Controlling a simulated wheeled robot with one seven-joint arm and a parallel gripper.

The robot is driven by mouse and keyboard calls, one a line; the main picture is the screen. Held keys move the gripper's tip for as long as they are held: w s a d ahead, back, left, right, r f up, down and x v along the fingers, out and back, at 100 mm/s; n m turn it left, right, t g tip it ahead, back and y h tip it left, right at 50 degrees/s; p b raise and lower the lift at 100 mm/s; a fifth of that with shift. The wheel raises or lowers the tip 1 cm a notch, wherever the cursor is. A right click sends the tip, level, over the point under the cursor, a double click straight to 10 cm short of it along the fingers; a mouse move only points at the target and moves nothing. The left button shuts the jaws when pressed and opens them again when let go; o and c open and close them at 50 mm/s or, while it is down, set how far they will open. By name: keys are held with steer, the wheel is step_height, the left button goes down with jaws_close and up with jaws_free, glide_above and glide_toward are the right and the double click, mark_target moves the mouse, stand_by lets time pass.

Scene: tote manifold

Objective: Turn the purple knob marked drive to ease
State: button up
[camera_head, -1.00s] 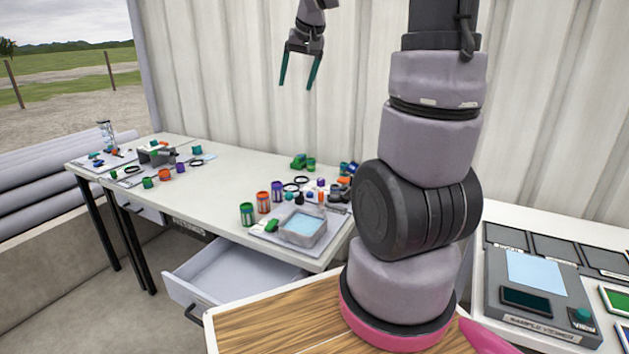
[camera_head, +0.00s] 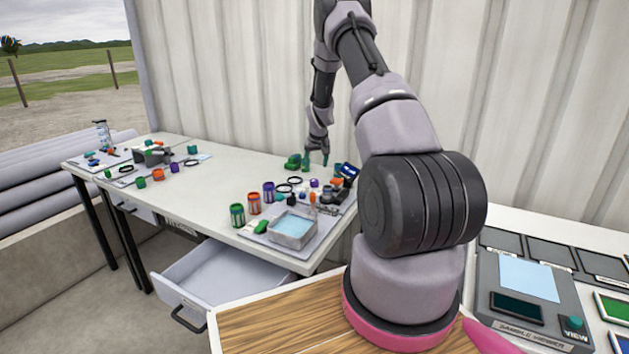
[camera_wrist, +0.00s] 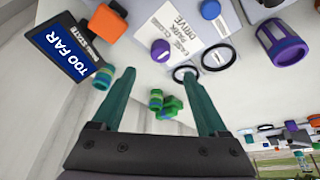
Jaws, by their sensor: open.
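The purple knob (camera_wrist: 161,50) shows in the wrist view just beyond my fingertips, beside a white label card (camera_wrist: 190,30) with the word DRIVE and other smaller words. The knob's pointer setting cannot be made out. In the head view a small purple spot (camera_head: 314,183) near the table's far right part looks like the same knob. My gripper (camera_wrist: 158,72) is open and empty, with its two green fingers apart. In the head view my gripper (camera_head: 316,160) hangs above the back of the table, fingers down, behind the purple spot.
A dark TOO FAR display (camera_wrist: 65,62) stands left of my fingers in the wrist view, with an orange block (camera_wrist: 108,22) beside it. A black ring (camera_wrist: 186,72) and a purple cup (camera_wrist: 281,40) lie to the right. Green pieces (camera_wrist: 172,108) sit between my fingers. An open drawer (camera_head: 215,280) juts from the table.

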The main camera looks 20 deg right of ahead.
mark_target(314, 180)
steer(key=x, duration=0.9)
steer(key=shift+w+f, duration=0.1)
steer(key=shift+f, duration=0.2)
jaws_close()
